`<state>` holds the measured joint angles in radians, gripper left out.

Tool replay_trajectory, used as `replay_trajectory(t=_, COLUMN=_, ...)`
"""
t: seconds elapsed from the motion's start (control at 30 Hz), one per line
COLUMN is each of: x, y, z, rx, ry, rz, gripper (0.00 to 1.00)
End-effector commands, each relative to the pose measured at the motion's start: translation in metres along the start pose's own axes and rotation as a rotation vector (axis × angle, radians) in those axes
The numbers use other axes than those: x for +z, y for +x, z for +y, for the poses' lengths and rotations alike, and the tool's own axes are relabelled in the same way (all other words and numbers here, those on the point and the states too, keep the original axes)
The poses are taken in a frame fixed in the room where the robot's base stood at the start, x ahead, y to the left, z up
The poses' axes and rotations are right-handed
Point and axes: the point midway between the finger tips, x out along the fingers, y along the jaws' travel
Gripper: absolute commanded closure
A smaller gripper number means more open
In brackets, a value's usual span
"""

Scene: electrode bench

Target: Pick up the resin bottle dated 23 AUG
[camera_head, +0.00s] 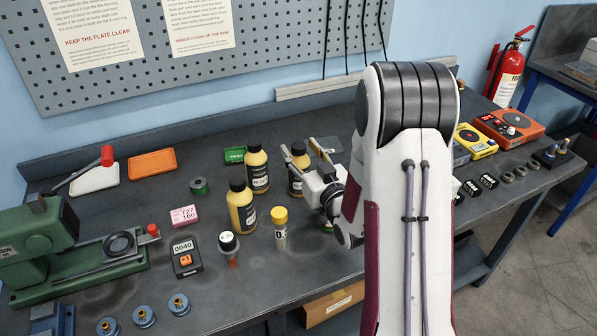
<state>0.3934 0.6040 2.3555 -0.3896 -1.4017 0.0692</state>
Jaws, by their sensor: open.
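The label print is too small to read, so I cannot tell which is dated 23 AUG.
A green machine (75,255) is at far left.

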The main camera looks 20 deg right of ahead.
Motion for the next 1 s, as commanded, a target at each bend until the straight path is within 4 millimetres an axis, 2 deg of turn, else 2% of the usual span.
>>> replay_trajectory(t=0.23, x=0.0, y=0.015, z=0.0, rx=0.0, ry=-0.001, rz=0.0, gripper=0.55)
replay_trajectory(t=0.77, x=0.0, y=0.016, z=0.0, rx=0.0, ry=0.0, rz=0.0, gripper=0.55)
replay_trajectory(t=0.93, x=0.0, y=0.015, z=0.0, rx=0.0, ry=0.0, rz=0.0, gripper=0.99)
replay_trajectory(t=1.0, x=0.0, y=0.015, z=0.0, rx=0.0, ry=0.0, rz=0.0, gripper=1.0)
